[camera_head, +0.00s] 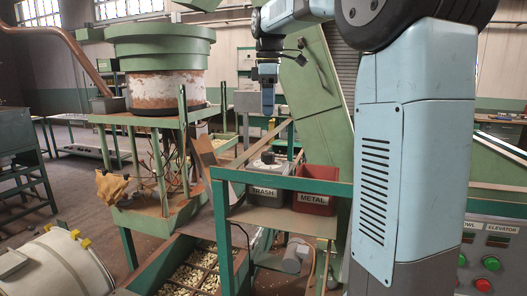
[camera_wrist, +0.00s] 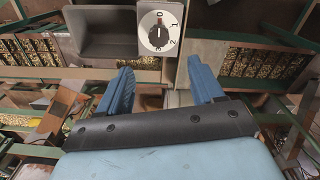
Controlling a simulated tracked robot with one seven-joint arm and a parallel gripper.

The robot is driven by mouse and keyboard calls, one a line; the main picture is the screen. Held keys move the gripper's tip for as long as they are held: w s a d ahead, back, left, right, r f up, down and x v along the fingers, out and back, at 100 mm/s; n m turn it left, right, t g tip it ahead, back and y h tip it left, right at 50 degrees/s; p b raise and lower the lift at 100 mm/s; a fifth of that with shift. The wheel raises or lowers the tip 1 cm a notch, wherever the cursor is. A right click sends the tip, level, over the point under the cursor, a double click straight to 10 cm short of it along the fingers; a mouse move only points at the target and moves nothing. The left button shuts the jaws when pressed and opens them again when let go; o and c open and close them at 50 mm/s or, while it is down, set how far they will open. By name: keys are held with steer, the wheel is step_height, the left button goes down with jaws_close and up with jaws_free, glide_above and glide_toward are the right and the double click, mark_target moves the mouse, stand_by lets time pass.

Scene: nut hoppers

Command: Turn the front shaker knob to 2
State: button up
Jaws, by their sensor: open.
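A white round dial with a dark knob (camera_wrist: 159,32) sits on a light grey plate at the top of the wrist view. Numbers 0 to 3 run around it, with 0 at the top. The knob's narrow bar stands roughly upright, its upper end near 0. My gripper (camera_wrist: 160,68) is open and empty; its two blue fingers are apart, below the dial in the picture and not touching it. In the head view my gripper (camera_head: 268,103) hangs pointing down above the green frame. I cannot make out the dial clearly there.
A dark grey chute (camera_wrist: 100,32) lies left of the dial. Trays of nuts (camera_head: 190,278) lie below. A grey trash bin (camera_head: 262,192) and a red metal bin (camera_head: 315,203) stand on the green-framed stand. A large green hopper (camera_head: 160,50) stands at left.

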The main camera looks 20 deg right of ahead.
mark_target(268, 153)
steer(key=f, duration=1.3)
steer(key=shift+w+f, duration=0.3)
steer(key=shift+f, duration=0.05)
steer(key=shift+c, duration=0.4)
